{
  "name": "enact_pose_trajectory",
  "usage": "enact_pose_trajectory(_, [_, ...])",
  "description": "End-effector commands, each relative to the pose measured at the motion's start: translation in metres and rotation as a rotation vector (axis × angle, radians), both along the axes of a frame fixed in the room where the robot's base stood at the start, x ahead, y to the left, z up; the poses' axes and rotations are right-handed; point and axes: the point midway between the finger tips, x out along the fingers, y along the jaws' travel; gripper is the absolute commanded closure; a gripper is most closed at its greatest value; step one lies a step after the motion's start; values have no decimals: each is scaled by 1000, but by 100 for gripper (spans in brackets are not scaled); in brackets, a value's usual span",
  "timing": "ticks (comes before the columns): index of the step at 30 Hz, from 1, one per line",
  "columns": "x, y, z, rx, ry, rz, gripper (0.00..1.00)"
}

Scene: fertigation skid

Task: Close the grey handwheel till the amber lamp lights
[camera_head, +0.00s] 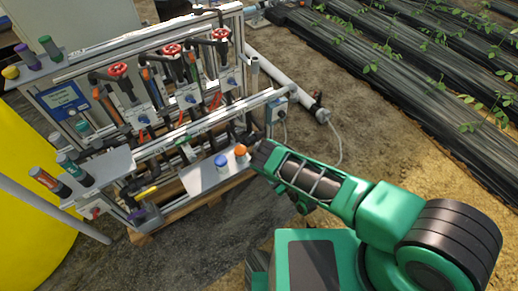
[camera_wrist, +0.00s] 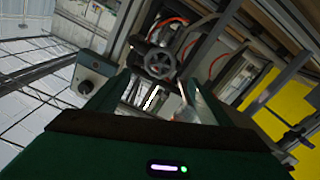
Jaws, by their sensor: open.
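A grey handwheel (camera_wrist: 162,63) with spokes shows in the wrist view, just beyond and between the fingers of my gripper (camera_wrist: 152,92). The fingers are spread apart with nothing between them, and the wheel appears ahead of them rather than gripped. In the head view my gripper (camera_head: 257,150) is at the skid's lower right end, seen from behind and partly hidden by my green arm. I cannot pick out the grey handwheel there. No lit amber lamp can be made out in either view.
The pipe skid (camera_head: 150,110) carries several red handwheels (camera_head: 172,49). A plate near my gripper holds a blue-capped bottle (camera_head: 221,162) and an orange-capped one (camera_head: 241,151). A grey box with a knob (camera_wrist: 88,84) is left of the fingers. A yellow tank (camera_head: 30,190) stands left.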

Motion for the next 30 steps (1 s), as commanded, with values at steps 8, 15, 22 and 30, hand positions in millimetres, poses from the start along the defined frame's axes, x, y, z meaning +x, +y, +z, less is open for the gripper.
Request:
enact_pose_trajectory(8, [17, 11, 1, -20, -18, -1, 26])
enact_pose_trajectory(15, [53, 34, 1, -18, -16, -3, 26])
enact_pose_trajectory(22, [79, 53, 0, -19, -14, -3, 26])
enact_pose_trajectory(30, [90, 61, 0, -22, -15, -1, 26])
